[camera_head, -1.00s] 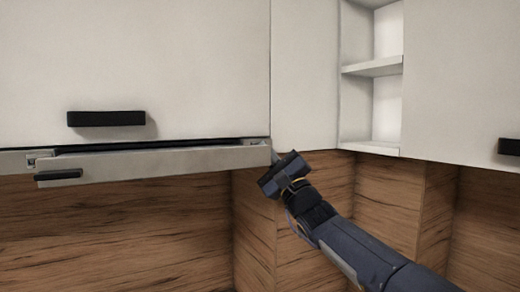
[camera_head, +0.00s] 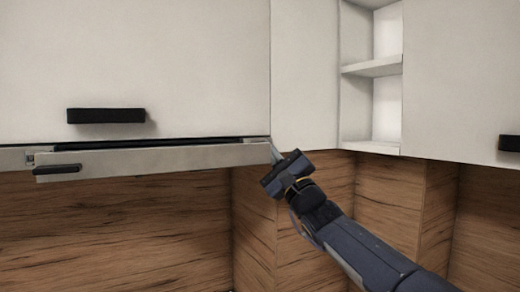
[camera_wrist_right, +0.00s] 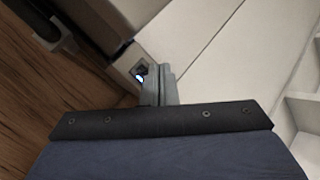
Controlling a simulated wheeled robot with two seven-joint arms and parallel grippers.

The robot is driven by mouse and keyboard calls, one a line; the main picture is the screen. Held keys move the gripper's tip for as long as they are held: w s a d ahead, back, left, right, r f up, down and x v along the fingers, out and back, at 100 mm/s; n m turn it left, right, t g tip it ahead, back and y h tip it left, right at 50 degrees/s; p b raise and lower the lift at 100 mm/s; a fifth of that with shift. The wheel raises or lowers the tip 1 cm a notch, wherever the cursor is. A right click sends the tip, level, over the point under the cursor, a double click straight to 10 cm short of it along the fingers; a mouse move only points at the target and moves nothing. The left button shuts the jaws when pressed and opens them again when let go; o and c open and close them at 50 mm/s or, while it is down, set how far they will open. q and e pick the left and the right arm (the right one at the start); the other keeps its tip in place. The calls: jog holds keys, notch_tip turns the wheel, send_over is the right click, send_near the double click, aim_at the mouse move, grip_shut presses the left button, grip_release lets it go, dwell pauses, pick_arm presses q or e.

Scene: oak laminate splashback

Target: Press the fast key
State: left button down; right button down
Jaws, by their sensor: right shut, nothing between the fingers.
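A pull-out range hood with a pale front strip (camera_head: 160,161) sits under the white cabinet. Its left end carries a small dark handle (camera_head: 57,169). The right wrist view shows a small dark key with a blue-white light (camera_wrist_right: 140,75) at the hood's end; I take it for the fast key, but no label is readable. My right gripper (camera_head: 275,152) is at the hood's right end, fingers together and empty. In the wrist view its fingertips (camera_wrist_right: 160,74) are right beside the lit key; contact cannot be told. The key cannot be made out in the head view. My left gripper is not in view.
A white cabinet door (camera_head: 190,65) with a black handle (camera_head: 105,116) is above the hood. An open shelf (camera_head: 371,68) is to the right of my gripper. Wood-look splashback (camera_head: 130,220) lies below, with free room in front.

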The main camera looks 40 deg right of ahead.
jog(key=s, duration=0.2)
jog(key=s+b, duration=0.2)
jog(key=s, duration=0.1)
jog(key=shift+s+a, duration=0.35)
dwell(0.4)
